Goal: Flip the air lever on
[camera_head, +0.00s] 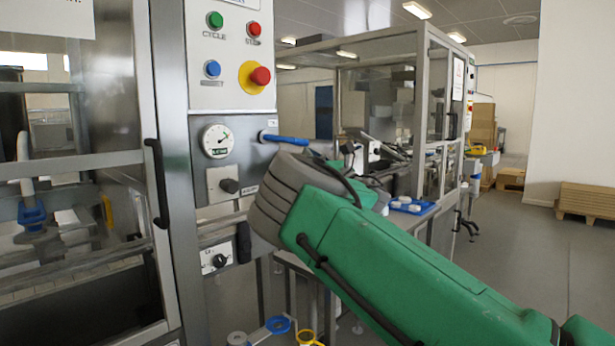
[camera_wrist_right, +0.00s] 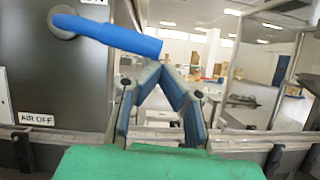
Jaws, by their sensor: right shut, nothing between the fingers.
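The blue air lever (camera_head: 288,139) sticks out to the right from its round pivot on the grey machine panel, close to level. In the right wrist view the lever (camera_wrist_right: 112,36) slopes slightly down toward its free end. An "AIR OFF" label (camera_wrist_right: 36,119) is below the pivot, and part of another label (camera_wrist_right: 95,2) is above it. My right gripper (camera_wrist_right: 166,68) is shut and empty, its fingertips together just below the lever's free end. I cannot tell whether they touch it. In the head view my grey wrist mostly hides the fingers. My left gripper is not in view.
Below are a black knob (camera_head: 229,186) and a rotary switch (camera_head: 219,261). A glazed door with a black handle (camera_head: 157,183) is at left. Open floor lies right.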

